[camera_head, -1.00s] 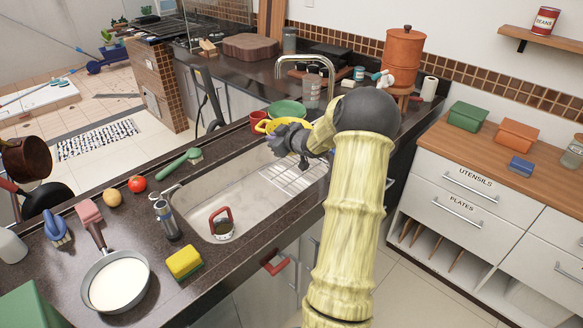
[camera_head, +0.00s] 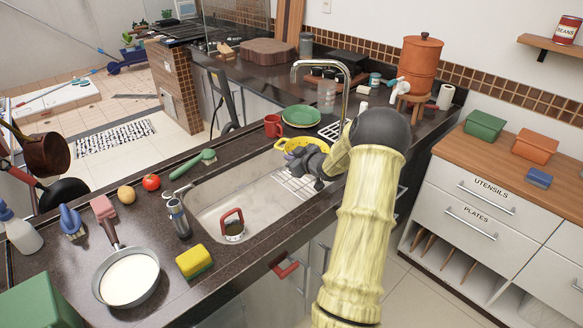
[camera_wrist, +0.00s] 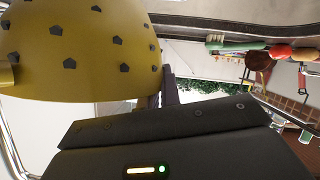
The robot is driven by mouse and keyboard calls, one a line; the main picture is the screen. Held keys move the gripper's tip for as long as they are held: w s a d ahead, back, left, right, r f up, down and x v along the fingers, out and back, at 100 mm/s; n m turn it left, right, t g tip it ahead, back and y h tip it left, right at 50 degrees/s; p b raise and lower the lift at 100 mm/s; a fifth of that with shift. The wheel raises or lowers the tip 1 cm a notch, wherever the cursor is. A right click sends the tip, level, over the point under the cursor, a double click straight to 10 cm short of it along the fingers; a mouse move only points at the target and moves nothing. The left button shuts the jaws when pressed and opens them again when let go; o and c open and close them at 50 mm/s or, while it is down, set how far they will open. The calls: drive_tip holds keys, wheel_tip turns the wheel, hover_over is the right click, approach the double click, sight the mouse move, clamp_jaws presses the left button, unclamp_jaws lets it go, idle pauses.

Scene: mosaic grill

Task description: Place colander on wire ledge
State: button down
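The yellow colander (camera_head: 291,143) is over the back right end of the sink, partly hidden behind my gripper. My gripper (camera_head: 305,158) is at its near right side and appears shut on its edge. In the wrist view the colander (camera_wrist: 75,50), with dark holes, fills the upper left, against the dark fingers (camera_wrist: 167,88). The exact grip is partly hidden. The wire ledge (camera_head: 296,186) lies across the right end of the sink, below and in front of the colander. Its right part is hidden by my arm.
The faucet (camera_head: 346,85) rises behind my gripper. A red mug (camera_head: 273,126) and green plate (camera_head: 302,116) stand just behind the colander. A red-handled item (camera_head: 232,225) sits in the sink. A sponge (camera_head: 194,262) and pan (camera_head: 128,278) are at the front left. The sink's middle is clear.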

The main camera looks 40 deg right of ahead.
drive_tip(key=f, duration=0.3)
drive_tip(key=shift+w+a, duration=0.1)
drive_tip(key=shift+a, duration=0.15)
drive_tip(key=shift+d+f, duration=0.25)
drive_tip(key=shift+f, duration=0.1)
drive_tip(key=shift+s+d, duration=0.25)
drive_tip(key=shift+s, duration=0.1)
drive_tip(key=c, duration=1.6)
unclamp_jaws()
drive_tip(key=shift+a, duration=0.1)
drive_tip(key=shift+w+a, duration=0.1)
